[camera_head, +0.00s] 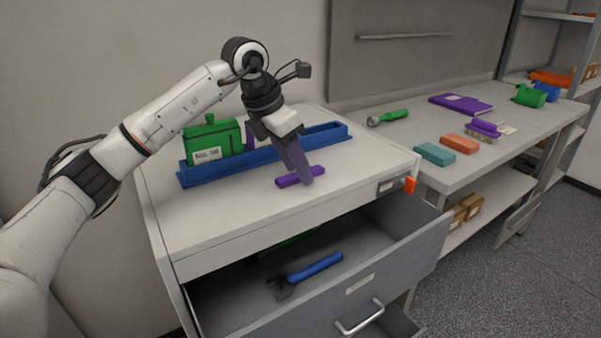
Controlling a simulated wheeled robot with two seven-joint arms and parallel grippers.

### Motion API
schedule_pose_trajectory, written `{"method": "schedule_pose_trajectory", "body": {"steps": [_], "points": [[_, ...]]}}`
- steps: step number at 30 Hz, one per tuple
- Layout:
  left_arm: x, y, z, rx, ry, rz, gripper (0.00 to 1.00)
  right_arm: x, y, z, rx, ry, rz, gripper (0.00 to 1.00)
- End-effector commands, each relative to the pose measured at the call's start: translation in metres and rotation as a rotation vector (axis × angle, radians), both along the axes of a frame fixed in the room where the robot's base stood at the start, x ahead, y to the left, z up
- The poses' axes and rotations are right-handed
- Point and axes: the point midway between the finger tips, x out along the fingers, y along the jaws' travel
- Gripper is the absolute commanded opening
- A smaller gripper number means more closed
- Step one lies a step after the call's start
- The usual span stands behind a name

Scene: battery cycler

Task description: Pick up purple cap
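A small flat purple bar, which looks like the purple cap (287,181), lies on the white cabinet top near its front edge. My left gripper (304,180) reaches down from above, with its fingertips at the middle of the cap and hiding part of it. The fingers look close together, but I cannot tell whether they are closed on the cap or only around it. The cap seems to rest on the surface. My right gripper is not in view.
A bench (400,142) with tools and blocks adjoins at right.

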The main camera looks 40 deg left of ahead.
Motion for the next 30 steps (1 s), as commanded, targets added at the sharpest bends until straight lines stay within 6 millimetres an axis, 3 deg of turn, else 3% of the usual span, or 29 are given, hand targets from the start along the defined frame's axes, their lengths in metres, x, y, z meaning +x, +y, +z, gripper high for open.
{"method": "schedule_pose_trajectory", "body": {"steps": [6,14,23,30], "points": [[0.000,0.000,-0.001,0.000,0.000,0.000,0.40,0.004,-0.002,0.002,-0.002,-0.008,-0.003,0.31],[0.000,0.000,-0.001,0.000,0.001,0.001,0.00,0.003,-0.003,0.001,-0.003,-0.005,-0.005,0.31],[0.001,0.000,0.003,-0.001,-0.001,0.001,0.00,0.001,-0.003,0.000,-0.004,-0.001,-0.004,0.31],[0.001,0.000,0.045,-0.001,-0.005,0.000,0.00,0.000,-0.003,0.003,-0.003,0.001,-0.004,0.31]]}}
